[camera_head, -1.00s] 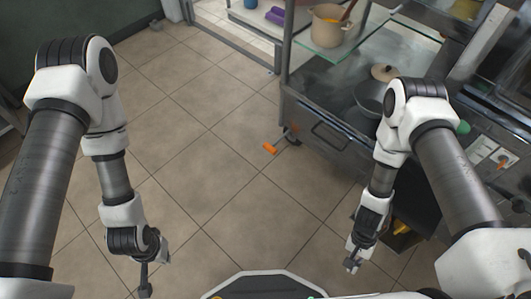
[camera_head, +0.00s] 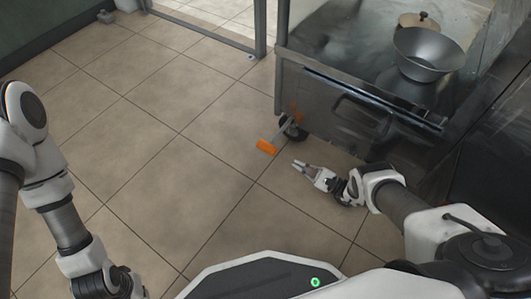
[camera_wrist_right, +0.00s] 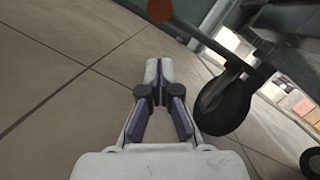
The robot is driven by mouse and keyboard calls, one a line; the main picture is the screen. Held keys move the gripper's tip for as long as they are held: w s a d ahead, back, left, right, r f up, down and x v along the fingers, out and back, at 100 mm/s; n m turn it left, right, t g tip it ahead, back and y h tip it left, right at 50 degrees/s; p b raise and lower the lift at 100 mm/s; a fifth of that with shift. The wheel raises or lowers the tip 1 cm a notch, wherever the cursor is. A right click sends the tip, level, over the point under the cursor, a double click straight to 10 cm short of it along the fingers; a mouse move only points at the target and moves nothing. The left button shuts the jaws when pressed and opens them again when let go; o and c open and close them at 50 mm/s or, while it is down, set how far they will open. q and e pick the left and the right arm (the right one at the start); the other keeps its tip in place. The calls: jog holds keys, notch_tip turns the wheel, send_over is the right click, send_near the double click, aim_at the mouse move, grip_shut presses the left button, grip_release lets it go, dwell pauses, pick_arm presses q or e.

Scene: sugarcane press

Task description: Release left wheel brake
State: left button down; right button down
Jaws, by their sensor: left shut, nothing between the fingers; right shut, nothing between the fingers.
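The orange brake pedal (camera_head: 266,147) sticks out from the black caster wheel (camera_head: 291,130) at the near left corner of the metal cart. My right gripper (camera_head: 298,165) is shut and empty, low over the floor, just right of and nearer than the pedal, apart from it. In the right wrist view its fingertips (camera_wrist_right: 158,66) are together with nothing between them. There the orange pedal end (camera_wrist_right: 160,10) is cut by the top edge, and the wheel (camera_wrist_right: 222,105) stands right of the fingers. My left wrist is at the bottom left; its fingers are below the frame.
The metal cart (camera_head: 350,115) fills the right side, with a metal funnel bowl (camera_head: 428,55) and a lidded pot (camera_head: 419,21) on top. Its front handle juts out above my right forearm. The tiled floor (camera_head: 180,180) left of the wheel is clear.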

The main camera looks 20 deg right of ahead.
jog(key=shift+r, duration=0.25)
jog(key=shift+w+a, duration=0.1)
jog(key=b+x, duration=0.1)
jog(key=x, duration=0.8)
jog(key=shift+w+a, duration=0.2)
jog(key=shift+w, duration=0.1)
jog(key=shift+r, duration=0.15)
notch_tip(320, 180, up, 8)
jog(key=m+t+p, duration=0.1)
jog(key=m+p, duration=0.3)
jog(key=shift+m+h+p, duration=0.3)
jog(key=shift+m, duration=0.1)
jog(key=shift+w+d, duration=0.1)
jog(key=shift+w, duration=0.05)
